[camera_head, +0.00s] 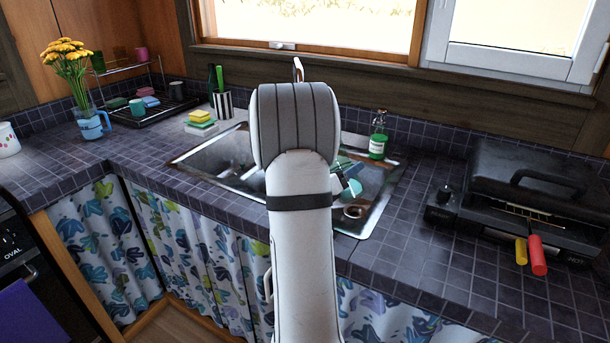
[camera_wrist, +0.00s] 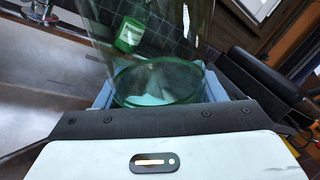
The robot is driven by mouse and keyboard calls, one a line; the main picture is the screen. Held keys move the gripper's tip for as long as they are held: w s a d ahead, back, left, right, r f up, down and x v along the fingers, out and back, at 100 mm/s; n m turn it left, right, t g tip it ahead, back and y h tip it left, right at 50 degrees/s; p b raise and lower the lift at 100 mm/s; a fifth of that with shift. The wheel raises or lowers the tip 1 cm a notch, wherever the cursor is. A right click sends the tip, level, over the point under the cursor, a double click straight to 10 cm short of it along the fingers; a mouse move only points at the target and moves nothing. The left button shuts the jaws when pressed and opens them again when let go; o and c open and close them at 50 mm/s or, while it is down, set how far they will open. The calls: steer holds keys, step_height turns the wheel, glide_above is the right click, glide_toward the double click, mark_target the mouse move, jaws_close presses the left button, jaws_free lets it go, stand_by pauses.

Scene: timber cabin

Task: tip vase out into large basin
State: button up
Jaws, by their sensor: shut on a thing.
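A clear glass vase (camera_wrist: 158,82) with a green-tinted rim or base shows in the wrist view. My gripper (camera_wrist: 158,95) is shut on it, with a blue-grey finger on each side. I cannot tell its tilt or what it holds. In the head view my arm hides the gripper and probably most of the vase. The metal sink has a left basin (camera_head: 215,158) and a right basin (camera_head: 372,212), both partly behind my arm. Teal and green items (camera_head: 350,188) show at the right basin; I cannot tell whether the vase is among them.
A green soap bottle (camera_head: 377,140) stands behind the sink and also shows in the wrist view (camera_wrist: 130,34). A black grill (camera_head: 530,190) is at right. Sponges (camera_head: 200,118), a dish rack (camera_head: 155,100) and a blue jug of yellow flowers (camera_head: 90,124) are at left.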

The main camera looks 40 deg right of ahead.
steer(key=shift+w+r+n, duration=0.1)
steer(key=shift+r+n, duration=0.2)
steer(key=shift+r, duration=0.1)
steer(key=shift+f+n+p, duration=0.15)
steer(key=shift+n+p, duration=0.15)
steer(key=shift+p, duration=0.05)
steer(key=shift+s+n+p, duration=0.3)
steer(key=shift+n+p, duration=0.5)
steer(key=shift+n, duration=0.3)
steer(key=shift+s+n+t+p, duration=0.15)
steer(key=shift+n+t+p, duration=0.15)
steer(key=shift+n+p, duration=0.15)
steer(key=shift+s+n+t+h+p, duration=0.1)
steer(key=shift+n+t+h+p, duration=0.25)
steer(key=shift+n+p, duration=1.25)
steer(key=shift+w+r+n+p, duration=0.25)
steer(key=shift+w+n+p, duration=0.4)
steer(key=shift+n, duration=0.6)
steer(key=shift+w+n+t+p, duration=0.2)
steer(key=shift+w+n+p, duration=0.05)
steer(key=shift+n+p, duration=0.4)
steer(key=shift+w+n+t+p, duration=0.2)
steer(key=shift+n+p, duration=0.35)
steer(key=shift+n, duration=0.2)
stand_by(1.1)
